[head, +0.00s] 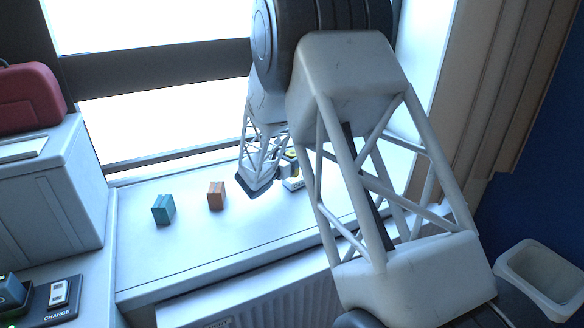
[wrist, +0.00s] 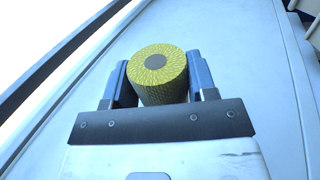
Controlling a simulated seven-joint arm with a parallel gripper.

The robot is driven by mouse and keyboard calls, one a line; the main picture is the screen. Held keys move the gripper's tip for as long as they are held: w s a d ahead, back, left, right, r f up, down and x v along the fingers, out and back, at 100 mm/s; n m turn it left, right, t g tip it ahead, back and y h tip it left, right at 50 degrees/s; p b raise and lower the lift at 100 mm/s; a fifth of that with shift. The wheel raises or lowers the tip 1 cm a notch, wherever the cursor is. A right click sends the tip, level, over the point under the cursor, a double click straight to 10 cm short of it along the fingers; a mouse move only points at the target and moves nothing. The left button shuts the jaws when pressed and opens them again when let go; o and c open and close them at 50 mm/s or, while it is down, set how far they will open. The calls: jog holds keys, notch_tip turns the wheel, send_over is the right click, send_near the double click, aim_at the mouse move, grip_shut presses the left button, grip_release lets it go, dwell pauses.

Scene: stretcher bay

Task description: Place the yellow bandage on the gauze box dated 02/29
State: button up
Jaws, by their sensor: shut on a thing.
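My gripper (wrist: 158,75) is shut on the yellow bandage, a textured roll (wrist: 168,90) with a grey core, held between its two blue-grey fingers in the wrist view. A teal box (head: 162,209) and an orange-brown box (head: 216,196) stand apart on the white sill, left of my gripper. A small pale thing (head: 293,184) shows just beside my gripper, partly hidden; I cannot tell what it is. No date is readable on any box.
The white sill (head: 200,247) is clear in front of the boxes. A grey cabinet (head: 50,190) with a red case (head: 28,97) stands at the left, above a charger (head: 55,299). A window is behind; a white bin (head: 540,278) is at the lower right.

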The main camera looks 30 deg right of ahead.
jog(key=shift+f, duration=1.65)
jog(key=shift+f, duration=0.15)
jog(key=o, duration=0.9)
jog(key=shift+o, duration=0.2)
jog(key=shift+r, duration=0.2)
jog(key=v, duration=1.2)
jog(key=shift+f, duration=0.1)
jog(key=shift+s, duration=0.1)
